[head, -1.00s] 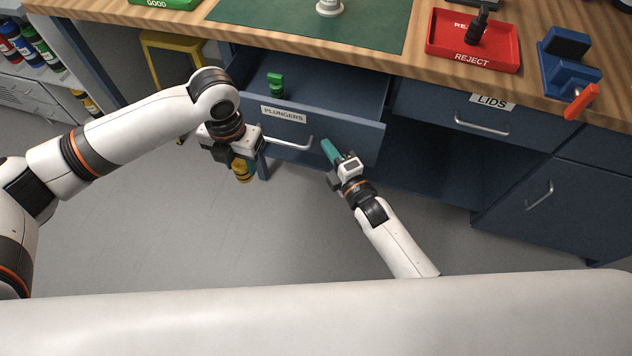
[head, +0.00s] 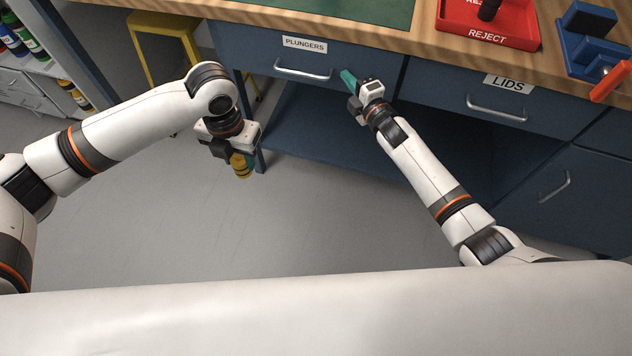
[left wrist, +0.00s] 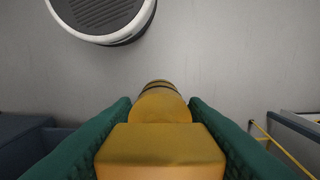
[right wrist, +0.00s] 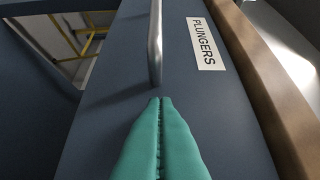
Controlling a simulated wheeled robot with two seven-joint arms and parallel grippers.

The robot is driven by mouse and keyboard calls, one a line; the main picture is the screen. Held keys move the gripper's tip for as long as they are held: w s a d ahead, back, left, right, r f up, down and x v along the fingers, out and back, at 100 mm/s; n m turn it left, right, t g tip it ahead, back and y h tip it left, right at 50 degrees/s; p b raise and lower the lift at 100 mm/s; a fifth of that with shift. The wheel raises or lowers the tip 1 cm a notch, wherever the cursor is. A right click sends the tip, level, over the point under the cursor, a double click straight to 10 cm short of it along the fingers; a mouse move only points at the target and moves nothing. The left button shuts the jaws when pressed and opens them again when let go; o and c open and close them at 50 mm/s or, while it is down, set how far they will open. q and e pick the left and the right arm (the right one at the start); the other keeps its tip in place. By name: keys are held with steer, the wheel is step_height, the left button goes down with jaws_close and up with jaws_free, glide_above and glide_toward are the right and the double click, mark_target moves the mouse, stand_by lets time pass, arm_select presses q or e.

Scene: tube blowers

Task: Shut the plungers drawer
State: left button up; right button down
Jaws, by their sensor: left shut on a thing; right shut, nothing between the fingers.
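The plungers drawer (head: 335,68) is flush with the bench front in the head view, its inside hidden. Its label (head: 304,44) and bar handle (head: 303,72) face me. My right gripper (head: 348,78) is shut and empty, its teal fingertips at the drawer front, just right of the handle. In the right wrist view, the shut fingertips (right wrist: 160,102) point at the drawer front (right wrist: 215,110) by the handle's end (right wrist: 155,45); contact is unclear. My left gripper (head: 240,162) is shut on a yellow cylindrical thing (left wrist: 160,148) with dark bands, held above the floor, away from the drawer.
The lids drawer (head: 520,105) is shut, right of the plungers drawer. An open shelf space (head: 330,135) lies below. A red reject tray (head: 490,30) and a blue fixture with an orange handle (head: 590,45) stand on the bench. A yellow stool (head: 165,25) stands at left.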

steer(key=shift+w+d+r+b, duration=0.15)
steer(key=shift+w+d+b, duration=0.1)
steer(key=shift+w, duration=0.3)
steer(key=shift+w+d+r+b, duration=0.1)
steer(key=shift+w+d+b, duration=0.15)
steer(key=shift+w, duration=0.25)
